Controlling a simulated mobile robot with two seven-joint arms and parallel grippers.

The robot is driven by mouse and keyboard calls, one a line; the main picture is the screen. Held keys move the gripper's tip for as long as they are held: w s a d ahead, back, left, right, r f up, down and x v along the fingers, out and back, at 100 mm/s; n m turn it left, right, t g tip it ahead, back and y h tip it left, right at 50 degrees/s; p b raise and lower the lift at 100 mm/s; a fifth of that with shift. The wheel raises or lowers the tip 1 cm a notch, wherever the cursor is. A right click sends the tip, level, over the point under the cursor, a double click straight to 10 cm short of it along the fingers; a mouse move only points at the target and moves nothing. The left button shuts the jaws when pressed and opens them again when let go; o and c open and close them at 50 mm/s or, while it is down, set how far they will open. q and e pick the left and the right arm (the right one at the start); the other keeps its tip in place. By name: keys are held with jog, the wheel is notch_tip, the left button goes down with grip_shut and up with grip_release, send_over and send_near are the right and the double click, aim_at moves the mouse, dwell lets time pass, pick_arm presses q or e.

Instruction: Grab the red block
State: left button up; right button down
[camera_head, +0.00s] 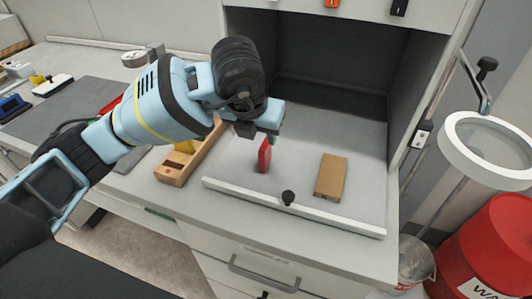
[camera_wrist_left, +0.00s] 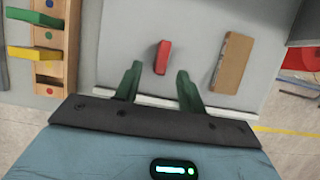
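The red block (camera_head: 265,155) stands on the light grey floor of the open-fronted cabinet, left of a tan wooden block. In the left wrist view the red block (camera_wrist_left: 162,57) lies ahead of the fingertips, between their lines and clear of both. My left gripper (camera_head: 262,138) hangs over the red block in the head view, partly covered by its own wrist. In the left wrist view its two green fingers (camera_wrist_left: 157,72) are apart with nothing between them. My right gripper is not in view.
The tan block (camera_head: 331,176) stands right of the red block. A wooden holder (camera_head: 185,158) with coloured pieces is at the left. A ring lamp (camera_head: 452,150) stands at the right.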

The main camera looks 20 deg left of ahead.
aim_at(264, 145)
pick_arm(q)
jog(key=shift+x, duration=0.85)
jog(key=shift+f, duration=0.2)
jog(key=x, duration=0.4)
jog(key=shift+w+d+f, duration=0.15)
jog(key=shift+w+f, duration=0.1)
jog(key=shift+f, duration=0.1)
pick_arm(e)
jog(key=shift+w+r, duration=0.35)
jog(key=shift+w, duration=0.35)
pick_arm(q)
jog(key=shift+c, duration=0.3)
grip_shut()
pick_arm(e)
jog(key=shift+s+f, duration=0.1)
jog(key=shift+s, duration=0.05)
